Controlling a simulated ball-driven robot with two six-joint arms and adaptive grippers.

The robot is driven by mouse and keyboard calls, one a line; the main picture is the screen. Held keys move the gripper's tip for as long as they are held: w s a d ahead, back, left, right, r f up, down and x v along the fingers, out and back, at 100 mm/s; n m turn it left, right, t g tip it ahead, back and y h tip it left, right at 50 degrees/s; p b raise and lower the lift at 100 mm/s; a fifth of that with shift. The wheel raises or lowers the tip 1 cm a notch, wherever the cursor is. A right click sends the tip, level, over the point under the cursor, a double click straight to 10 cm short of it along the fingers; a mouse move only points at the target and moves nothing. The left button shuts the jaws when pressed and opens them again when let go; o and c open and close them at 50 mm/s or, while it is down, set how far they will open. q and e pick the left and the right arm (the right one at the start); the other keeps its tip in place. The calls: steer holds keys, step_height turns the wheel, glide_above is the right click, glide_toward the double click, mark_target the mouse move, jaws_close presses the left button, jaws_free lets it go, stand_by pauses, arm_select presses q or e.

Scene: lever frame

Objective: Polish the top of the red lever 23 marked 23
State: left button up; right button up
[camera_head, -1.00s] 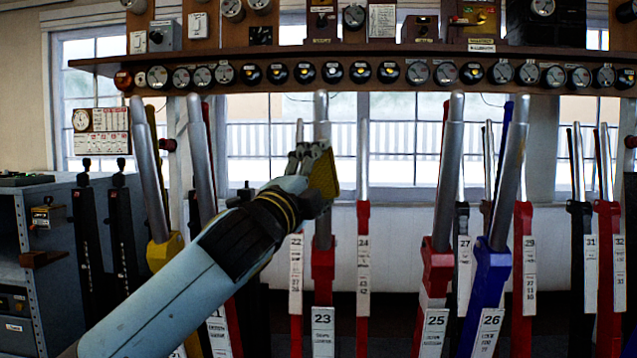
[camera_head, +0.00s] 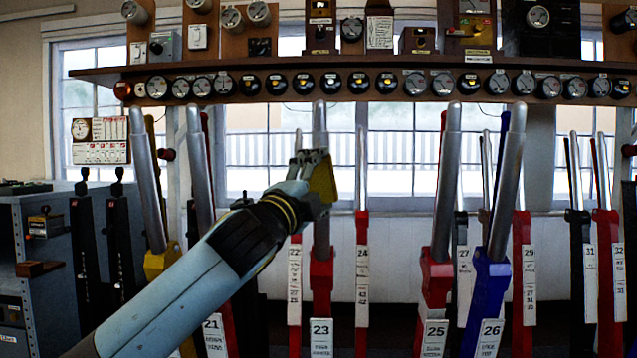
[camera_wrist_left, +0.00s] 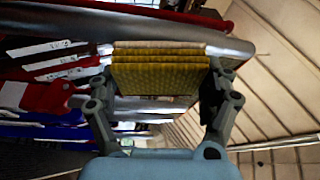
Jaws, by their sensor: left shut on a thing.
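Lever 23 (camera_head: 321,275) has a red lower body, a white plate marked 23 (camera_head: 321,335) and a bare silver upper shaft (camera_head: 320,122). It stands upright near the middle of the head view. My left gripper (camera_head: 312,172) is shut on a folded yellow cloth (camera_head: 325,180), also seen in the left wrist view (camera_wrist_left: 158,76). In the head view the gripper and cloth overlap the shaft below its top end. A silver shaft (camera_wrist_left: 235,45) lies just behind the cloth in the wrist view; contact cannot be told. My right gripper is out of view.
Lever 22 (camera_head: 295,270) and lever 24 (camera_head: 362,270) stand close on either side. Red lever 25 (camera_head: 436,275) and blue lever 26 (camera_head: 490,275) stand further right. A shelf with round instruments (camera_head: 400,67) runs above the lever tops.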

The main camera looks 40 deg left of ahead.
mark_target(319, 137)
arm_select(q)
steer(key=shift+w+a+r, duration=0.25)
steer(key=shift+w+a, duration=0.2)
steer(key=shift+w, duration=0.35)
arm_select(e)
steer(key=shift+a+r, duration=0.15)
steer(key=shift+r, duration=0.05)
arm_select(q)
steer(key=r+p, duration=0.1)
steer(key=p, duration=0.1)
steer(key=r+p, duration=0.2)
steer(key=shift+s+d+r, duration=0.15)
steer(key=shift+s+d, duration=0.05)
steer(key=shift+s, duration=0.2)
steer(key=shift+s+r+p, duration=0.1)
steer(key=shift+r+p, duration=0.2)
steer(key=shift+p, duration=0.05)
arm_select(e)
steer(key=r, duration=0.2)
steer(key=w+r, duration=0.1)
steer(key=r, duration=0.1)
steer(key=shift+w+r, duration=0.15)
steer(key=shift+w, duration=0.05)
